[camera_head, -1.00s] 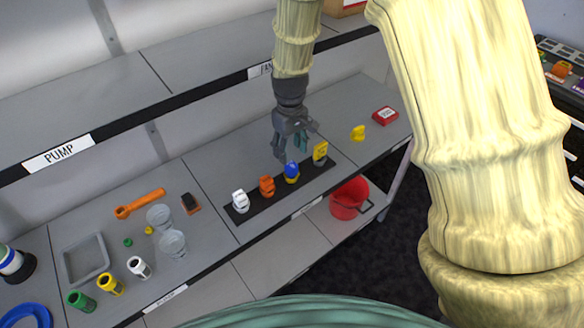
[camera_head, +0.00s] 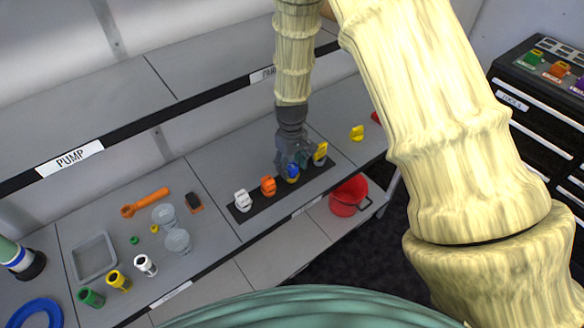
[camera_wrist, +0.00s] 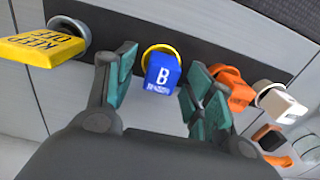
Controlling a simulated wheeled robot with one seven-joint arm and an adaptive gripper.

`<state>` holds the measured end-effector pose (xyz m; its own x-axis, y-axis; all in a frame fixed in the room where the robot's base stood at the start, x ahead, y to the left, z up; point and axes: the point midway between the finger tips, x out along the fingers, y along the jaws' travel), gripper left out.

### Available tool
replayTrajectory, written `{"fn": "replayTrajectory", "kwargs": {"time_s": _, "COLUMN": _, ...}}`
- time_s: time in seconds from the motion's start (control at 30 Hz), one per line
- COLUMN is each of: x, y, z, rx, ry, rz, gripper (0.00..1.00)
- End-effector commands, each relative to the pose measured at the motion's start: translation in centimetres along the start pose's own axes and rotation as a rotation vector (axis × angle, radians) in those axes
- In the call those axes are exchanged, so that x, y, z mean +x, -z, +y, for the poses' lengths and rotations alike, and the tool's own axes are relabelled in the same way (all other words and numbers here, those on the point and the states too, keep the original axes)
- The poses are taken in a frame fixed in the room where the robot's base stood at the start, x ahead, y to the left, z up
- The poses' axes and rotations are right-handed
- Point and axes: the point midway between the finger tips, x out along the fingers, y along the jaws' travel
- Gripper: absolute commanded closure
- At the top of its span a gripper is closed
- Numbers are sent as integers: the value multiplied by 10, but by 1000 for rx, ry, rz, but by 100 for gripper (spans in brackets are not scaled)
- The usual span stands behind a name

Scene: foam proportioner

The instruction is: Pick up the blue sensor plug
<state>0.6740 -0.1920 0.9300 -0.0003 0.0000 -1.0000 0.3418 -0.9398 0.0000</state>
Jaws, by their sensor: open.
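The blue sensor plug (camera_wrist: 161,75) has a white letter B and sits in a yellow ring on the dark strip. In the wrist view it shows between and beyond the two green-padded fingers of my gripper (camera_wrist: 158,92), which is open and empty. In the head view the blue plug (camera_head: 293,171) is partly hidden by my gripper (camera_head: 294,164), which is down close around it. I cannot tell whether a finger touches it.
An orange plug (camera_wrist: 232,88) stands close beside one finger, with a white plug (camera_wrist: 280,102) past it. A yellow "KEEP OUT" plug (camera_wrist: 40,47) is on the other side. The dark strip (camera_head: 262,206) lies on the grey shelf, under an upper shelf edge (camera_head: 180,114).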

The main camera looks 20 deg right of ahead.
Motion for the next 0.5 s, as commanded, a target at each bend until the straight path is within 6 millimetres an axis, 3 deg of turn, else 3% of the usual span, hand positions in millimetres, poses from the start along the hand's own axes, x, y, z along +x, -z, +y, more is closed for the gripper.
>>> {"fn": "replayTrajectory", "kwargs": {"time_s": 0.37, "x": 5, "y": 0, "z": 0, "rx": 1, "ry": 0, "rz": 0, "gripper": 46}}
{"fn": "replayTrajectory", "kwargs": {"time_s": 0.5, "x": 5, "y": 0, "z": 0, "rx": 1, "ry": 0, "rz": 0, "gripper": 72}}
